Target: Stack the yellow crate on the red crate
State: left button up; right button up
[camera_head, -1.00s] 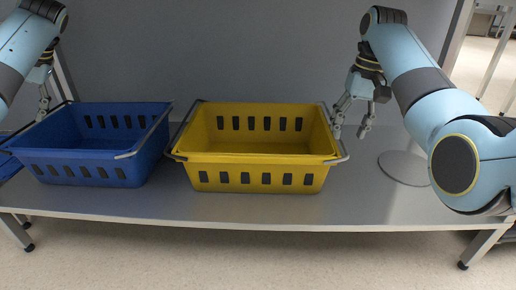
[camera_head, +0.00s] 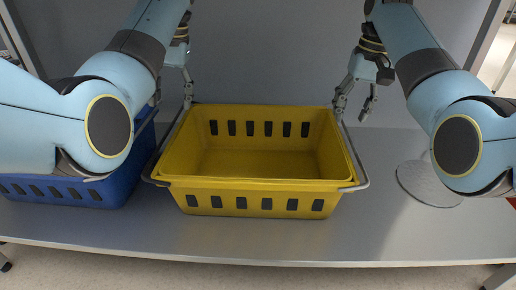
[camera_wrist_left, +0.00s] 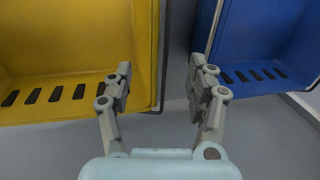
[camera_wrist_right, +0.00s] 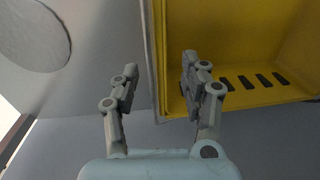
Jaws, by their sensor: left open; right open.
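The yellow crate (camera_head: 255,186) stands upright and empty on the grey table, with a grey bar handle at each short side. My left gripper (camera_head: 173,97) is open at its far left corner. In the left wrist view its fingers (camera_wrist_left: 158,85) lie either side of the yellow crate's side wall and handle. My right gripper (camera_head: 353,108) is open at the far right corner. In the right wrist view its fingers (camera_wrist_right: 157,85) also lie either side of the wall and handle. No red crate is clearly seen; only a red sliver (camera_head: 513,202) shows at the right edge.
A blue crate (camera_head: 115,188) stands close left of the yellow one, partly hidden by my left arm. A flat round grey disc (camera_head: 428,185) lies on the table (camera_head: 300,240) to the right. A grey panel (camera_head: 270,50) stands behind.

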aim_at(342, 137)
pick_arm(q)
jog(key=shift+w+d, duration=0.1)
jog(key=shift+w, duration=0.2)
pick_arm(e)
jog(key=shift+w, duration=0.3)
pick_arm(q)
jog(key=f, duration=0.3)
jog(key=a+f, duration=0.1)
jog(key=f, duration=0.3)
jog(key=a+f, duration=0.1)
jog(key=f, duration=0.2)
jog(key=shift+a+f, duration=0.1)
jog(key=shift+f, duration=0.2)
pick_arm(e)
jog(key=f, duration=0.7)
jog(key=a+f, duration=0.1)
jog(key=f, duration=0.2)
jog(key=shift+a+f, duration=0.1)
jog(key=shift+f, duration=0.2)
pick_arm(q)
jog(key=shift+c, duration=0.4)
pick_arm(e)
jog(key=shift+c, duration=0.4)
